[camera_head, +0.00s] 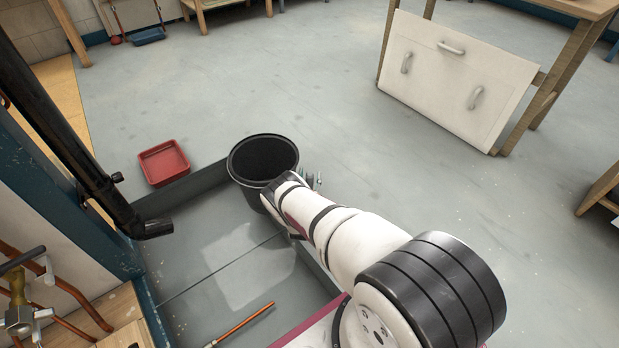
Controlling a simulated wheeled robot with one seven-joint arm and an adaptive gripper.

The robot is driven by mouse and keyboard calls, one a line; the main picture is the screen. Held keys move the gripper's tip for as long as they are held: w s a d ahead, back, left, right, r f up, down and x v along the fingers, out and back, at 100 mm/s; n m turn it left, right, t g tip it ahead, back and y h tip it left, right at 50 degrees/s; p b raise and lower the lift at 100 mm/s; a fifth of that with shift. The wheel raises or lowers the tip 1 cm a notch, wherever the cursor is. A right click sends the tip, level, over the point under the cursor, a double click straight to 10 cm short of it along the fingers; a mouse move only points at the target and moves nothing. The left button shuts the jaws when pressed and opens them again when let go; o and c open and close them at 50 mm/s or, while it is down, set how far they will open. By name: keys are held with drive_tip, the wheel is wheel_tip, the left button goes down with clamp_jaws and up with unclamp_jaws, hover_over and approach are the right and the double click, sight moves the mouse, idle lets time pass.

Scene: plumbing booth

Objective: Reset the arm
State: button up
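My white arm (345,240) with black bands reaches from the lower right towards the middle of the head camera view. Its far end overlaps the right side of a black bucket (262,158) in the picture. My gripper cannot be made out; the arm's own links hide that area. Whether it holds anything does not show. Small thin greenish and dark bits (313,181) show just right of the arm's far end, too small to identify.
A red tray (164,163) lies left of the bucket. A black pipe (75,150) runs down the left side. A copper pipe (243,323) lies on the grey base in front. A white drawer-like panel (455,75) leans against a wooden table. The central floor is clear.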

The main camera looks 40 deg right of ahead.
drive_tip(key=v, duration=1.2)
